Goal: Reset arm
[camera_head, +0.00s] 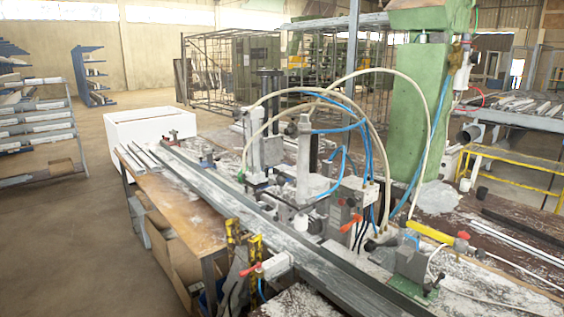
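Neither of my grippers shows in the head view, and no arm of mine can be made out. The profile clamp bench (185,205) runs from the left middle toward the bottom right, with a long grey profile rail (225,195) along it. A clamp with a red handle (352,222) stands near the middle of the bench. Another clamp with a red tip (262,267) is at the near edge, beside worn yellow upright parts (241,246). A grey clamp block (411,262) sits at the right.
A green machine column (412,115) rises behind the bench, with looping hoses in front. A white box (150,127) stands behind the bench's far end. Racks (40,125) line the left. The floor (60,250) at the left front is clear.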

